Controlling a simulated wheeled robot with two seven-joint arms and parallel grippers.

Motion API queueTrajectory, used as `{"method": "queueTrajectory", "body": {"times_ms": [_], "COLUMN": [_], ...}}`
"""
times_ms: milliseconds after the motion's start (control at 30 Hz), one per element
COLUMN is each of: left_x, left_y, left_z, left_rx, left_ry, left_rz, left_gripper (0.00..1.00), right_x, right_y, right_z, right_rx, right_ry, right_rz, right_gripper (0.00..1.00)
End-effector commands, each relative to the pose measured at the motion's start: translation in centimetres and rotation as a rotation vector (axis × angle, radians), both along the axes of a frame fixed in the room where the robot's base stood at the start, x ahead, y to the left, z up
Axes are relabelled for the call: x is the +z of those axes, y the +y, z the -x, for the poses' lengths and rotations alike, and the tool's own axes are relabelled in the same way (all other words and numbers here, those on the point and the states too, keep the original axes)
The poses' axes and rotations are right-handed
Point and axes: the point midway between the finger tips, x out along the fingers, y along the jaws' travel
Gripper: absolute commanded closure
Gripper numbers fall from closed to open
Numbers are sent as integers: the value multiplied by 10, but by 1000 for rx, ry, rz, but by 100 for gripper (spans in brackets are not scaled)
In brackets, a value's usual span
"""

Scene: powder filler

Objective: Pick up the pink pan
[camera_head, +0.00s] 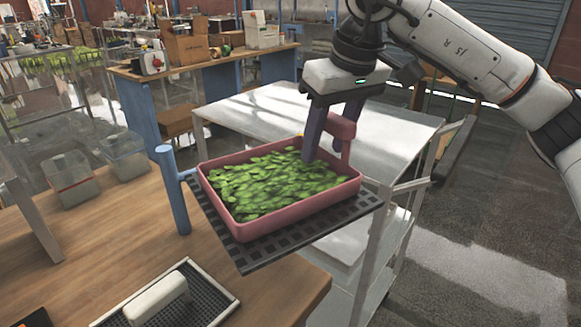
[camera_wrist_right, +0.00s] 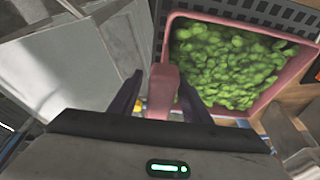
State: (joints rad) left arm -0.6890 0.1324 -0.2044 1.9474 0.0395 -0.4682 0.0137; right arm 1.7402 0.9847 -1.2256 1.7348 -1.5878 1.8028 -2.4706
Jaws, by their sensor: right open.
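The pink pan (camera_head: 253,231) is full of green leaves (camera_head: 270,182) and sits on a dark perforated tray (camera_head: 300,236). Its pink handle (camera_head: 341,127) stands up at the far right side. My right gripper (camera_head: 325,150) points down at the handle, with its dark fingers open. In the right wrist view, the handle (camera_wrist_right: 161,90) lies between the two fingertips of the gripper (camera_wrist_right: 157,92), with gaps visible beside it. The pan (camera_wrist_right: 168,50) and its leaves fill the upper right there. My left gripper is not in view.
A white metal cart (camera_head: 385,131) stands behind and right of the pan. A blue post (camera_head: 173,190) rises beside the tray. A wooden table (camera_head: 110,240) in front holds clear containers (camera_head: 70,178) and a white block (camera_head: 156,300) on a dark mat.

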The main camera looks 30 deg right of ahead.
Motion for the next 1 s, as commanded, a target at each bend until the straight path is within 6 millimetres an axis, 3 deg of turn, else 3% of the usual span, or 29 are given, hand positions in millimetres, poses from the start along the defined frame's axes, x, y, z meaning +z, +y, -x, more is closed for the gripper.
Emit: {"method": "queueTrajectory", "body": {"times_ms": [133,367,633,867,1000], "left_x": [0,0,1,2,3], "left_y": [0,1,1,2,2], "left_z": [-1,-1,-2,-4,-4], "left_rx": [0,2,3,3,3], "left_ry": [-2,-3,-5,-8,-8], "left_rz": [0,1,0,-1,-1], "left_gripper": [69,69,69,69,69], "right_x": [-12,-13,-13,-11,-1], "right_y": [-1,-1,-1,0,0], "right_z": [-3,-4,-4,-4,-5], "right_rx": [-1,-1,-1,-2,-1], "right_ry": [-1,-2,-2,-4,-7], "right_rz": [1,1,1,-1,-3], "right_gripper": [56,56,100,100,100]}}
